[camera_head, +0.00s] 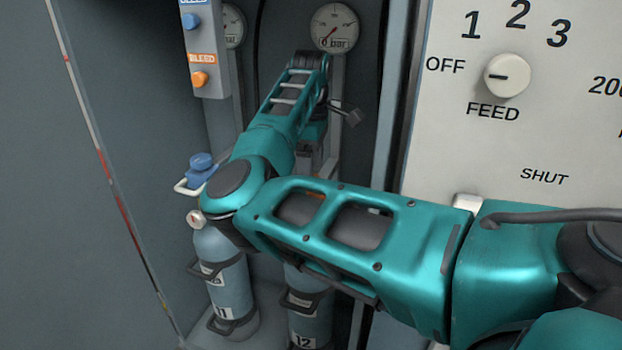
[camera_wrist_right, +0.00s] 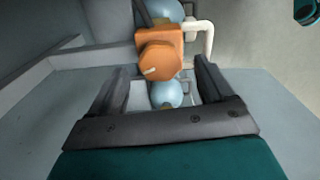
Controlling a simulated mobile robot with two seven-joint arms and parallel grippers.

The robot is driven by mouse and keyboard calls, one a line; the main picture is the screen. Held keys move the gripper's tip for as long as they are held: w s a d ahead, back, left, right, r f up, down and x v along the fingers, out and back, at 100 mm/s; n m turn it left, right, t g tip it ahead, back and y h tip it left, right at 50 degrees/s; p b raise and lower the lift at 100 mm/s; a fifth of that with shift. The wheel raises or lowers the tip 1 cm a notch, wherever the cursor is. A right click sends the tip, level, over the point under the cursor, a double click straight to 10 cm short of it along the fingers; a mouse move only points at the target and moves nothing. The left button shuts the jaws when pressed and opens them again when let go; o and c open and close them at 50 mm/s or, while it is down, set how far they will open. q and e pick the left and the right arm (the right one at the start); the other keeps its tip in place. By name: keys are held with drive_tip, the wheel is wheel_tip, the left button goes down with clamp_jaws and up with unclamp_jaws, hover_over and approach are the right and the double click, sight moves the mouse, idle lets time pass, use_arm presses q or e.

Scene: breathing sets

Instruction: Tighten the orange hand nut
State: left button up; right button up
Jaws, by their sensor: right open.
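The orange hand nut (camera_wrist_right: 158,61) shows in the right wrist view, on an orange block above a pale blue cylinder top (camera_wrist_right: 166,94). My right gripper (camera_wrist_right: 162,72) is open, with one finger to the left of the nut and one to the right. Both fingers look apart from it. In the head view my right arm reaches across from the right, and its gripper (camera_head: 328,122) is partly hidden below the gauge. That arm covers most of the nut's surroundings there. My left gripper is not in view.
Two blue cylinders, 11 (camera_head: 222,275) and 12 (camera_head: 308,318), stand in the cabinet. A blue hand nut (camera_head: 202,162) tops cylinder 11. A gauge (camera_head: 335,28) is behind my wrist. A bleed button box (camera_head: 205,50) hangs left; a FEED panel (camera_head: 540,130) stands right.

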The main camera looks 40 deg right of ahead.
drive_tip(key=shift+f, duration=1.1)
drive_tip(key=c, duration=1)
drive_tip(key=shift+c, duration=0.2)
